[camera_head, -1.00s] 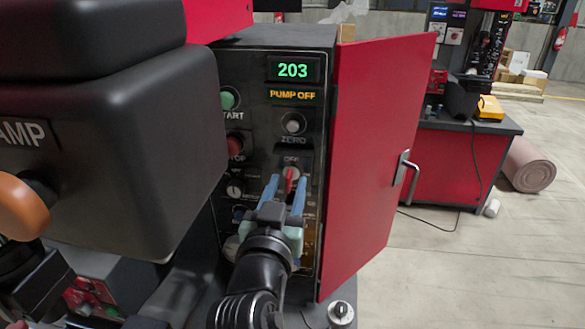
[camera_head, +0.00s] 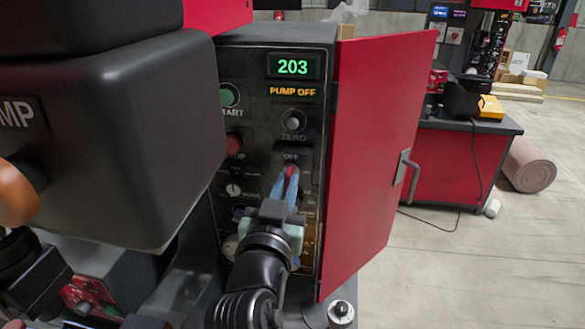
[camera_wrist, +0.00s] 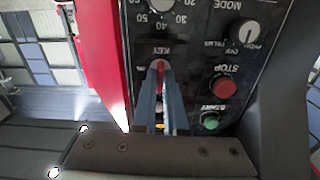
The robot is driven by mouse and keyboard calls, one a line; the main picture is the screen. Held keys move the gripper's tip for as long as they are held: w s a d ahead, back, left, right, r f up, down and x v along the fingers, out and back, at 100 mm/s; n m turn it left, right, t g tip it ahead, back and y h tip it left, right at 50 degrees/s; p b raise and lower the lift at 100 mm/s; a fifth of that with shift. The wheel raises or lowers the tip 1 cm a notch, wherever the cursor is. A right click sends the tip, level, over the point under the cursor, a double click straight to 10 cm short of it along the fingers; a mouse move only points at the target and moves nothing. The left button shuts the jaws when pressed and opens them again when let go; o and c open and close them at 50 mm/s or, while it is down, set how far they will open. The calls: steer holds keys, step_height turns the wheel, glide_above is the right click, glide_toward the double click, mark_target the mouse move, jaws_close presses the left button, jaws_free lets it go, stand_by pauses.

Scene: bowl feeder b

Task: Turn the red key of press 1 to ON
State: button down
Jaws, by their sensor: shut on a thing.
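The red key (camera_head: 290,172) sits in the switch on the black control panel (camera_head: 258,125), below the ZERO knob. It also shows in the wrist view (camera_wrist: 161,67), under the label KEY. The key looks about upright in the head view. My gripper (camera_head: 284,184) has two blue fingers, shut on the key from both sides. In the wrist view the fingers (camera_wrist: 161,85) converge on the key and cover its lower part. The display (camera_head: 293,67) reads 203 and a sign (camera_head: 293,92) below it reads PUMP OFF.
A red door (camera_head: 375,150) stands open just right of the panel. A large dark housing (camera_head: 120,130) fills the left. The green START button (camera_head: 229,95) and red STOP button (camera_head: 234,142) are left of the key. A red bench (camera_head: 455,165) stands beyond the door.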

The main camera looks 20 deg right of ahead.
steer(key=shift+m+b, duration=1.95)
steer(key=shift+m, duration=0.25)
steer(key=shift+f+m+b, duration=0.1)
steer(key=shift+m+b, duration=2)
steer(key=shift+m, duration=0.4)
